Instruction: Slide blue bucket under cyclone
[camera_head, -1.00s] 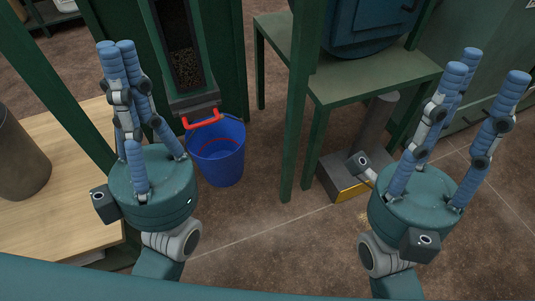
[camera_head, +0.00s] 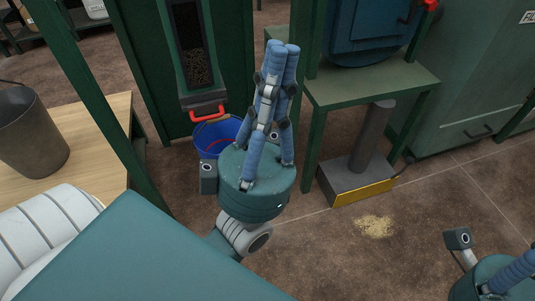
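The blue bucket (camera_head: 211,138) stands on the floor at the foot of a green machine, below a chute with a red handle (camera_head: 208,113). My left gripper (camera_head: 283,50) is in front of it and hides its right side. Its blue fingers point up and are close together at the tips, with nothing seen between them. I cannot tell whether it touches the bucket. My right gripper (camera_head: 520,275) is partly in view at the lower right corner, its fingers cut off. A blue machine body (camera_head: 365,35), perhaps the cyclone, sits on a green stand (camera_head: 385,85).
A grey post on a base with a yellow front (camera_head: 362,191) stands under the green stand. A small pale pile (camera_head: 375,226) lies on the floor. A wooden table (camera_head: 90,135) with a grey metal bucket (camera_head: 30,135) is at left. The floor at front centre is clear.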

